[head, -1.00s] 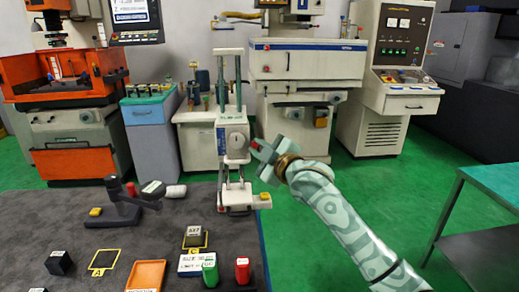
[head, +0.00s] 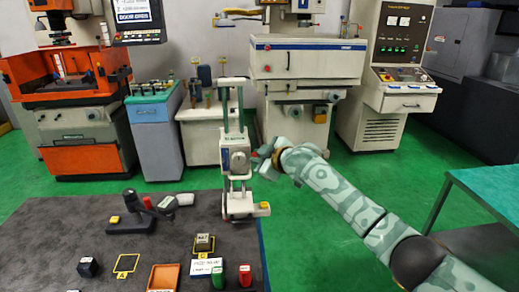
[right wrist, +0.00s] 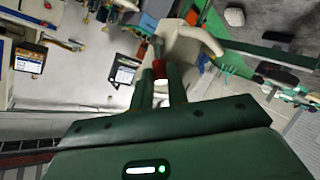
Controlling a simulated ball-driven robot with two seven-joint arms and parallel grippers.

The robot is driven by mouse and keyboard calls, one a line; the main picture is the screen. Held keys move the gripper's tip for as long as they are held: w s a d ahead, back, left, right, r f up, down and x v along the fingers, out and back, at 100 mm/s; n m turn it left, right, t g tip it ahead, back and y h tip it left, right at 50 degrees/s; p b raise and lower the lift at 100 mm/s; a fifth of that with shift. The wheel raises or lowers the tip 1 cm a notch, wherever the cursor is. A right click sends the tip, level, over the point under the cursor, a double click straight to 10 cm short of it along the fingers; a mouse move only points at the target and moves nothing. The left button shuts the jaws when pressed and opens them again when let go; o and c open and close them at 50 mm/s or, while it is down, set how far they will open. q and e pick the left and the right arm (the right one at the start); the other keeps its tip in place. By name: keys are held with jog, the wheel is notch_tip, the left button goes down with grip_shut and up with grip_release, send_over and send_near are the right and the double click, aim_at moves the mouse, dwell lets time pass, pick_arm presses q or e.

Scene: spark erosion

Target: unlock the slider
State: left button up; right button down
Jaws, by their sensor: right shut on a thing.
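A pale upright stand with two posts (head: 235,105) rises at the mat's right edge. Its slider (head: 238,158), a light block with a round dark face, sits partway up. My right gripper (head: 262,158) is at the slider's right side. In the right wrist view its green fingers (right wrist: 160,82) are shut on a small red knob (right wrist: 159,69), with the pale slider body (right wrist: 185,46) just beyond it. The knob is hidden behind the fingers in the head view. My left gripper is in neither view.
The dark mat (head: 60,230) holds an orange tray (head: 163,278), a green container (head: 217,277), a red container (head: 245,275), a dark block (head: 88,267) and a black stand (head: 130,224). A green table (head: 490,180) stands at the right. Machines line the back.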

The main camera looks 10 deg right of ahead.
jog(key=shift+w+r+m+g+p, duration=0.3)
jog(key=shift+w+r+g+p, duration=0.15)
jog(key=shift+g, duration=0.35)
jog(key=c, duration=1.4)
grip_release()
jog(key=shift+o, duration=0.2)
jog(key=p+v, duration=0.4)
jog(key=v, duration=1.2)
jog(key=shift+r, duration=0.3)
